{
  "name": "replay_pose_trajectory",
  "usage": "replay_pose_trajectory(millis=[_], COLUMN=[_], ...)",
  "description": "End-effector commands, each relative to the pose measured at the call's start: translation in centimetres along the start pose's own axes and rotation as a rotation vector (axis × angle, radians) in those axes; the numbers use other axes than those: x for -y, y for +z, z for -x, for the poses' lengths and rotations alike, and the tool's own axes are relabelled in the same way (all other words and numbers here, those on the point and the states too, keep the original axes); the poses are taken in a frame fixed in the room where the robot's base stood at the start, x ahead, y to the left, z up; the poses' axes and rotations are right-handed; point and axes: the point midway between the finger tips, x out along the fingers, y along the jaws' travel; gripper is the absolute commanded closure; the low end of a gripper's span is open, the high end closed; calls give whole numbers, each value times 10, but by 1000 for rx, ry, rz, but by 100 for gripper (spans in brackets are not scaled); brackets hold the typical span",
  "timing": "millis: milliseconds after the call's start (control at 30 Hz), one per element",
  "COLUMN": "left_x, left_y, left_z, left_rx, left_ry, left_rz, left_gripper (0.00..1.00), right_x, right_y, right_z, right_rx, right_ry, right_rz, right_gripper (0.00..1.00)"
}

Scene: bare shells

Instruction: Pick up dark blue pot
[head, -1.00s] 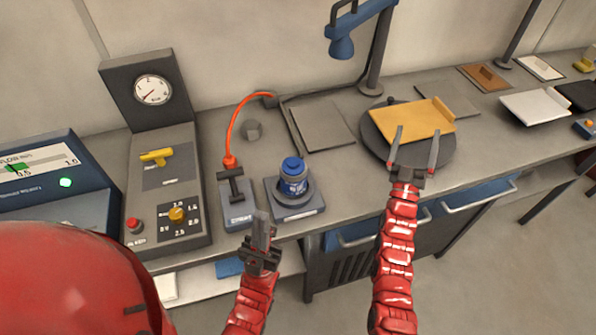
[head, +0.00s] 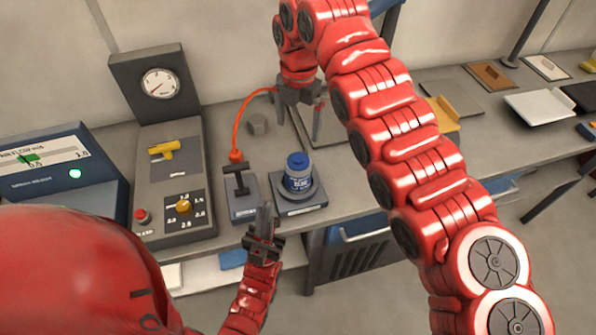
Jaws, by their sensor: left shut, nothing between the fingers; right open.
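The dark blue pot (head: 298,182) is a small round jar with a blue lid and a pale label. It stands upright on a square grey stand (head: 312,204) near the front of the bench. My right gripper (head: 300,128) points down, open and empty, just above the pot in the picture and apart from it. Its arm arches over from the right. My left gripper (head: 266,213) is shut and empty, in front of the bench edge, below and left of the pot. The pot is not covered by either gripper.
A black T-handle device (head: 241,192) with an orange cable (head: 252,104) stands left of the pot. Further left are a gauge panel (head: 168,185) and a blue meter (head: 62,168). My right arm hides much of the bench right of the pot, including most of a yellow board (head: 444,112).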

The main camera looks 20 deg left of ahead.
Motion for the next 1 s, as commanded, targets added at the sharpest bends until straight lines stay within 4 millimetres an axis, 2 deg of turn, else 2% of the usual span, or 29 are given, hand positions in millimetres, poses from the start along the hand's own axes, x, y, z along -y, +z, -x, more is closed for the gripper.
replay_pose_trajectory(millis=[167,633,867,1000], left_x=[0,2,3,4], left_y=[-1,-8,-9,-12], left_z=[-7,-46,-54,-73], left_rx=[0,0,0,0], left_ry=[0,0,0,0], left_rz=[0,0,0,0], left_gripper=[100,100,100,100], right_x=[5,6,6,6], right_y=[-4,-6,-5,-9], right_z=[-12,-102,-119,-133], right_rx=[-7,-10,-6,-9], right_ry=[-23,-20,-18,-19], right_rz=[19,16,15,17], right_gripper=[0,0,0,0])
